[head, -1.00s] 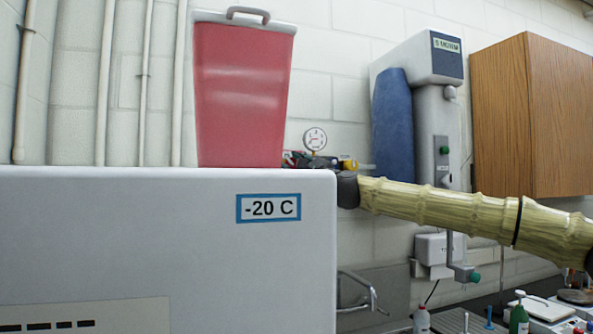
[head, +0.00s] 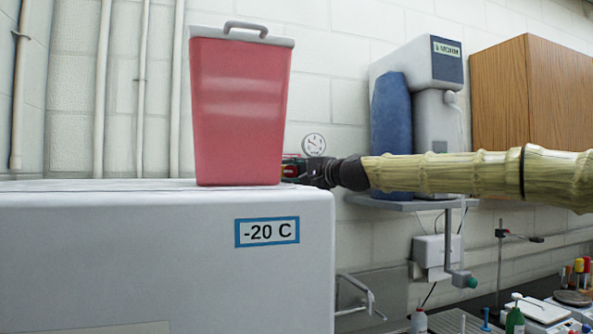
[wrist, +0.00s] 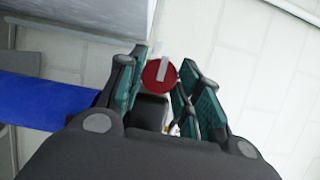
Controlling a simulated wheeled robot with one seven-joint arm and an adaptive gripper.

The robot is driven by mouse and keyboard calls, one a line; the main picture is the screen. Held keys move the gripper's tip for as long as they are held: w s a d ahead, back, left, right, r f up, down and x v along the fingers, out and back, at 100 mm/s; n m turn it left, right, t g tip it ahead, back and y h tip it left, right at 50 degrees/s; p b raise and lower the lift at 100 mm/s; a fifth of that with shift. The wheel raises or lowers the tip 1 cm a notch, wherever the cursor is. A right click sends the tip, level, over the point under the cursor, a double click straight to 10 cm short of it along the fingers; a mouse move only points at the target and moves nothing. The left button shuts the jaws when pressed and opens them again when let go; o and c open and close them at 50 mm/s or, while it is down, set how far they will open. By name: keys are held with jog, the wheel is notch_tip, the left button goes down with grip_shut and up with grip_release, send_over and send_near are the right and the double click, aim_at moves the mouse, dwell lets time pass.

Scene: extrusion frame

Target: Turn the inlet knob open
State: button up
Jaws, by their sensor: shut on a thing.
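The inlet knob (wrist: 151,79) is a round red disc with a pale bar across its face, seen in the wrist view. My gripper (wrist: 162,88) has its teal-lined fingers on either side of it and is shut on it. In the head view my gripper (head: 308,171) reaches left, just behind the red bin's right edge and below a round dial gauge (head: 314,143). A small red part shows at its tip there, but the knob is too small and covered to read.
A white freezer (head: 150,255) labelled -20 C fills the lower left, with a red bin (head: 238,110) on top, close to my gripper. A blue cylinder (head: 391,130) and a white dispenser (head: 418,65) stand behind my arm. A wooden cabinet (head: 530,90) hangs at right.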

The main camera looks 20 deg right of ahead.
jog(key=shift+f+n, duration=0.15)
jog(key=shift+n, duration=0.15)
dwell(0.4)
jog(key=o, duration=0.9)
jog(key=shift+c, duration=0.2)
jog(key=shift+o, duration=0.7)
jog(key=shift+s, duration=0.1)
jog(key=v, duration=1.2)
jog(key=shift+r, duration=0.25)
jog(key=shift+d, duration=0.1)
